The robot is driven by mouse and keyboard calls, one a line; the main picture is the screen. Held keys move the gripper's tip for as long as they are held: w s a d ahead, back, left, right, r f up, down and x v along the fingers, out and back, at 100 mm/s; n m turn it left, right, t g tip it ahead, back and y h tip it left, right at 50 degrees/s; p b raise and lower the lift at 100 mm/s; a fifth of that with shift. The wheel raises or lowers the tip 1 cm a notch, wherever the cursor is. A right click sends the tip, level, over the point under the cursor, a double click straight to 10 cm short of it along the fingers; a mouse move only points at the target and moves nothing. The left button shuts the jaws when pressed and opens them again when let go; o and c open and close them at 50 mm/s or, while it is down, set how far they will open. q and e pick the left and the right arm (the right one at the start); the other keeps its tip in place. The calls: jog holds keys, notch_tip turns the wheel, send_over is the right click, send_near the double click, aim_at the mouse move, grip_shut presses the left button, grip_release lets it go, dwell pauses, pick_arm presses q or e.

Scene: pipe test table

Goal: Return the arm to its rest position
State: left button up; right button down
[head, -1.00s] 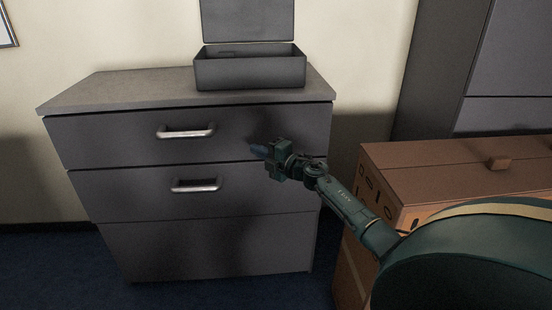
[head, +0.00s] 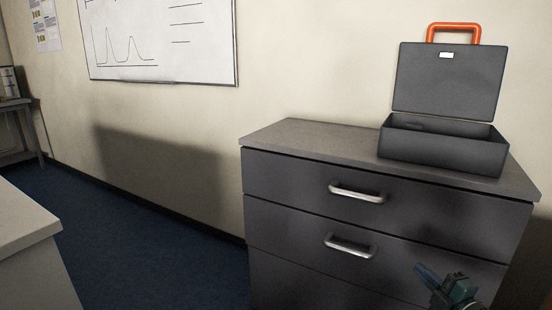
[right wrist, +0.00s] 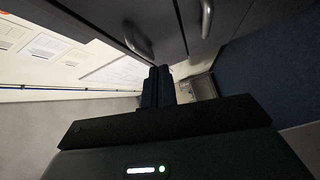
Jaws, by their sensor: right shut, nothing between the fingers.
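My right gripper (head: 428,275) shows at the bottom right of the head view, in front of the drawer cabinet's lower part. Its fingers are together and hold nothing. In the right wrist view the shut fingers (right wrist: 158,87) point away past the cabinet's handles. My left gripper is in neither view. Most of my right arm is out of the head view.
A dark grey drawer cabinet (head: 290,178) with silver handles stands against the wall. An open toolbox (head: 440,150) with an orange handle sits on its top. A pale table (head: 25,220) is at the left. Blue floor (head: 150,245) between them is clear.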

jog(key=s+a+f+m+g, duration=0.1)
jog(key=s+a+f+m, duration=0.2)
jog(key=s+a+m, duration=0.35)
jog(key=s+a+f+m+g, duration=0.1)
jog(key=s+a+f+m, duration=0.15)
jog(key=s+a, duration=0.7)
jog(key=s+a+r+m+g, duration=0.2)
jog(key=s+a+r+m, duration=0.2)
jog(key=s+a+m, duration=0.4)
pick_arm(q)
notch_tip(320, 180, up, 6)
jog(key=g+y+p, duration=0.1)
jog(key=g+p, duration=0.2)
jog(key=p, duration=1.6)
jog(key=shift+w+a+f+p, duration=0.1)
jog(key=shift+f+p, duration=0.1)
jog(key=shift+p, duration=0.2)
pick_arm(e)
jog(key=r+g, duration=0.1)
jog(key=r+n+g, duration=0.1)
jog(key=r, duration=0.1)
jog(key=r+g, duration=0.1)
jog(key=r, duration=0.1)
jog(key=shift+s+a+n+h, duration=0.2)
jog(key=shift+a+n+h, duration=0.1)
jog(key=shift+n, duration=0.1)
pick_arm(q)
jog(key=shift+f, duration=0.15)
pick_arm(e)
jog(key=shift+f, duration=0.25)
